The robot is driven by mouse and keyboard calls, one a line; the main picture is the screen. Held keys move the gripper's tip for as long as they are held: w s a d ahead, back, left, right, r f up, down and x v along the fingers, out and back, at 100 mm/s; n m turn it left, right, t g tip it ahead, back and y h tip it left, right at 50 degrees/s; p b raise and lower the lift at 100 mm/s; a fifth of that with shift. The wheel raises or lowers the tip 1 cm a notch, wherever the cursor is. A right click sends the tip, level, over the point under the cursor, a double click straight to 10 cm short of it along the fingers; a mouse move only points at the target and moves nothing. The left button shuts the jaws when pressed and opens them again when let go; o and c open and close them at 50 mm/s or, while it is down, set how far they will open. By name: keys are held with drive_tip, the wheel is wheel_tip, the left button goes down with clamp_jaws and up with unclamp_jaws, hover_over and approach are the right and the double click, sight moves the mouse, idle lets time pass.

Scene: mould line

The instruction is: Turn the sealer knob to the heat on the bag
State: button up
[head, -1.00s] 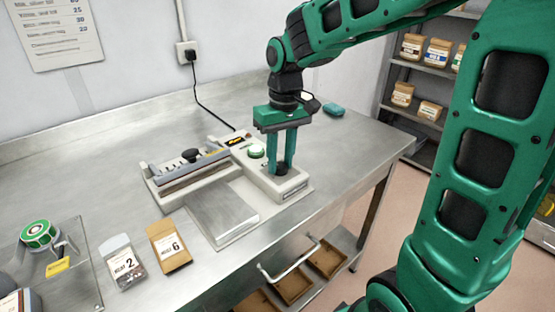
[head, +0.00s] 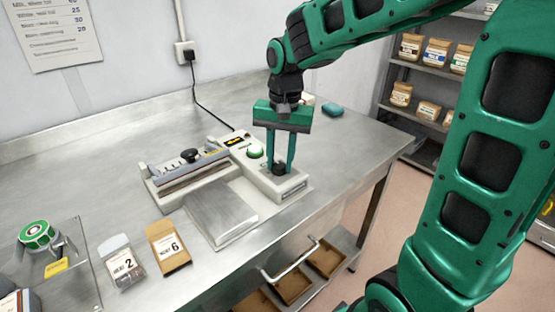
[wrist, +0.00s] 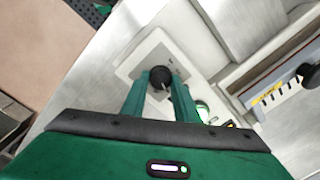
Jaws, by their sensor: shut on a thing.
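The sealer (head: 215,190) sits on the metal bench, with a long sealing bar at left and a control box at right. Its black knob (head: 279,170) is on top of the control box near the right front; it also shows in the wrist view (wrist: 160,77), with a pale pointer line. My gripper (head: 280,166) points down and is shut on the knob, one finger on each side. The dial marks are too small or hidden to read. A brown bag (head: 170,248) carries a 6. A clear-fronted bag (head: 122,263) carries a 2.
A printed chart (head: 54,32) hangs on the wall. A teal block (head: 332,109) lies behind.

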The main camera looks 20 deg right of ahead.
sight(282, 164)
drive_tip(key=shift+w+r, duration=0.15)
drive_tip(key=shift+w, duration=0.05)
idle(0.3)
drive_tip(key=o, duration=1.1)
drive_tip(key=shift+s, duration=0.1)
drive_tip(key=shift+c, duration=0.2)
wheel_tip(282, 164, up, 10)
drive_tip(key=shift+s+d+r, duration=0.15)
drive_tip(key=shift+d+r, duration=0.1)
